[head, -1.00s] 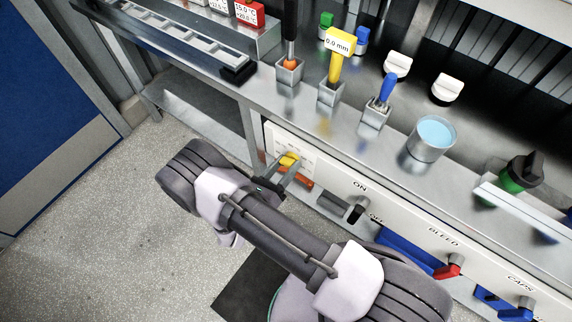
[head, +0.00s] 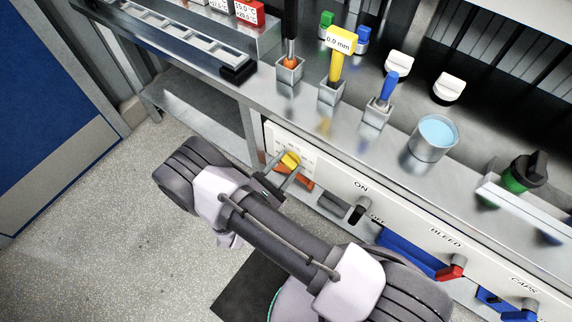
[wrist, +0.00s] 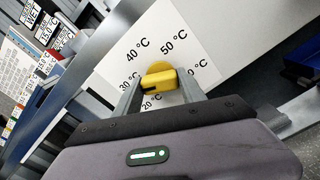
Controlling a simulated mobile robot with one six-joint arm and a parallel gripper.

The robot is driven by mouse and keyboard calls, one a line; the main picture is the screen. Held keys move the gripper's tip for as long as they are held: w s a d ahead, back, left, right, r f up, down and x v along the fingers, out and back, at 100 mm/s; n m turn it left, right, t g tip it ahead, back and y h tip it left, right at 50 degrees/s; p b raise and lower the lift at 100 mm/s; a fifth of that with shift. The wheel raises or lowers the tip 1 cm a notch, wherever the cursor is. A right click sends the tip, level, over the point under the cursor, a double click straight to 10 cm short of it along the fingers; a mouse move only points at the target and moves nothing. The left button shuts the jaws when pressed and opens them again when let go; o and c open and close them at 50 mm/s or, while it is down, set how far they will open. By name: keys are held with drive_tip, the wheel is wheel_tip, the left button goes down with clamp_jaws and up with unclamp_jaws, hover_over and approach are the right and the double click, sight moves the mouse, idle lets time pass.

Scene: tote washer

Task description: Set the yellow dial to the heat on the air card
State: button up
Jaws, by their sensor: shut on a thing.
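The yellow dial (head: 290,159) sits on the white front panel under the counter. In the wrist view the yellow dial (wrist: 158,80) is ringed by printed marks 20, 30, 40 and 50 °C, with one more on the right partly hidden. A dark line on its grip runs to the left end, roughly towards 30 °C. My gripper (head: 280,168) is shut on the dial's grip, and its fingers (wrist: 160,90) lie on either side of it. I cannot tell which card is the air card; the cards in the wrist view are tilted and small.
An ON switch (head: 358,209), a red BLEED lever (head: 450,268) and a blue CAPS lever (head: 518,312) are along the panel to the right. An orange part (head: 294,178) is just below the dial. A red card (head: 249,13) stands on the shelf.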

drive_tip(key=m, duration=0.6)
drive_tip(key=shift+b, duration=0.3)
drive_tip(key=m, duration=0.6)
drive_tip(key=shift+r+b, duration=0.1)
drive_tip(key=shift+b, duration=0.2)
drive_tip(key=o, duration=1.4)
drive_tip(key=shift+c, duration=0.2)
drive_tip(key=shift+s, duration=0.1)
drive_tip(key=p+v, duration=0.3)
drive_tip(key=v, duration=1.4)
